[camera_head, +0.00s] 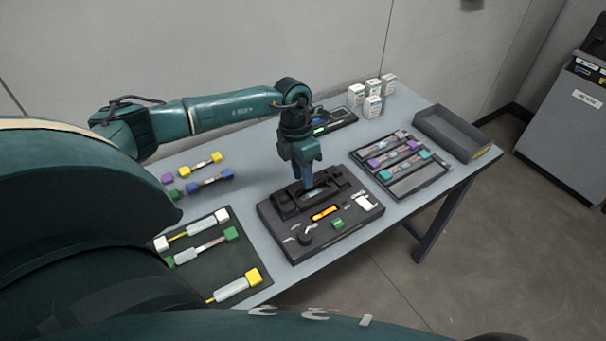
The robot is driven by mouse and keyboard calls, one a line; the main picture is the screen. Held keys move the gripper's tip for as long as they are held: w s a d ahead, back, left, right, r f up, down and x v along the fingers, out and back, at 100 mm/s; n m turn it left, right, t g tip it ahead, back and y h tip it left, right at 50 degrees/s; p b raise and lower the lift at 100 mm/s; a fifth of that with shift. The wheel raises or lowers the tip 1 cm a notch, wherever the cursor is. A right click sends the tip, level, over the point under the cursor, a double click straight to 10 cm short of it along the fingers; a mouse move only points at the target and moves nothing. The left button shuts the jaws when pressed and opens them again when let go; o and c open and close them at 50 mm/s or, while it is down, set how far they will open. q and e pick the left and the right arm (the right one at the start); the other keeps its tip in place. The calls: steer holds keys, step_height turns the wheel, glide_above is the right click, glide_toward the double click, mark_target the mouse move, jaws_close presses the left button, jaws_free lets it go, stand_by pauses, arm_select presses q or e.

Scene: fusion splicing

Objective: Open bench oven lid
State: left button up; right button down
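My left arm comes in from the left, and its gripper (307,186) points straight down over the black tool tray (290,252) in the middle of the table. Its fingertips are at a dark block-like part (318,195) at the tray's back. The fingers look close together, but I cannot tell if they are shut or touch that part. A low dark device with a small green light (319,131) sits behind the gripper, partly hidden by it. I cannot tell for sure which unit is the bench oven or where its lid is. My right gripper is not in view.
A rack (420,186) with several coloured-end pieces lies right of the tool tray. An empty grey bin (452,137) stands at the right edge, with several small white boxes (372,105) at the back. A dark mat (198,272) with more pieces lies front left.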

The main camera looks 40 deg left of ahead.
arm_select(q)
steer(key=shift+d+f, duration=0.15)
steer(key=shift+f, duration=0.55)
steer(key=shift+c, duration=0.4)
jaws_close()
